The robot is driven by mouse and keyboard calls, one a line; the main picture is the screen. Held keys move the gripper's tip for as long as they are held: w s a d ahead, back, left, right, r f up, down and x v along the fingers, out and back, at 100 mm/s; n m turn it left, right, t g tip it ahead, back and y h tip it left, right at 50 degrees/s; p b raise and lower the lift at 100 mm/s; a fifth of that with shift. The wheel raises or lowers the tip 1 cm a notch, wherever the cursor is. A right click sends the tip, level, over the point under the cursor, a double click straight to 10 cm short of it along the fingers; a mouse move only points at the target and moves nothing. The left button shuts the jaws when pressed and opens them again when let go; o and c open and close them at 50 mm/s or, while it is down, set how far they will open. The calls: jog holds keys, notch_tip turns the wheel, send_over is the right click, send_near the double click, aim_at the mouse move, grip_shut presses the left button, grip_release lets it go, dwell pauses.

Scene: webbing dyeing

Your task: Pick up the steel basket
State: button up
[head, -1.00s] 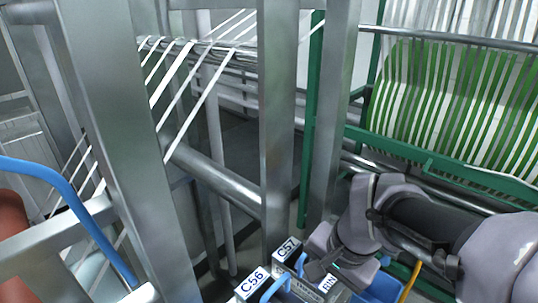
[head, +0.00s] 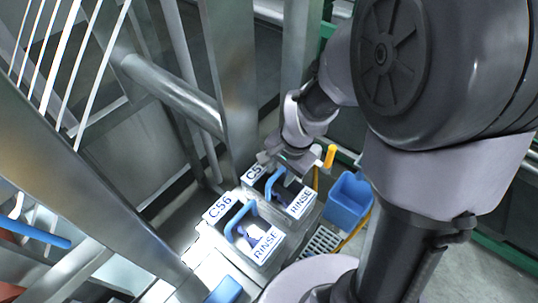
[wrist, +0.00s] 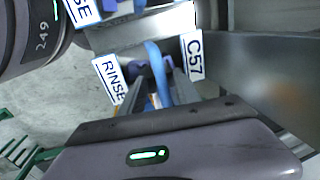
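Two steel baskets with blue handles stand side by side in the head view. One is labelled C56 and RINSE (head: 222,242). The other (head: 262,190) is to its right, with its C57 label partly hidden by my gripper (head: 272,165). In the wrist view the C57 basket's label (wrist: 195,56) and blue handle (wrist: 154,62) are close in front of my gripper (wrist: 150,88). Dark finger parts show near the handle, but the gap between the fingertips is not clear. I cannot tell whether they touch the handle.
A blue bin (head: 348,200) stands right of the baskets, with a yellow-topped tool (head: 330,157) near it. Steel frame posts and a horizontal roller (head: 175,93) rise behind and left of the baskets. A blue object (head: 225,291) is at the bottom edge.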

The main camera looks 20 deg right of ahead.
jog(key=f, duration=0.2)
jog(key=w+f, duration=0.1)
jog(key=shift+a+f+b, duration=0.15)
jog(key=shift+a+b, duration=0.1)
jog(key=shift+b, duration=0.05)
jog(key=shift+s, duration=0.1)
jog(key=shift+c, duration=0.5)
grip_shut()
dwell(0.4)
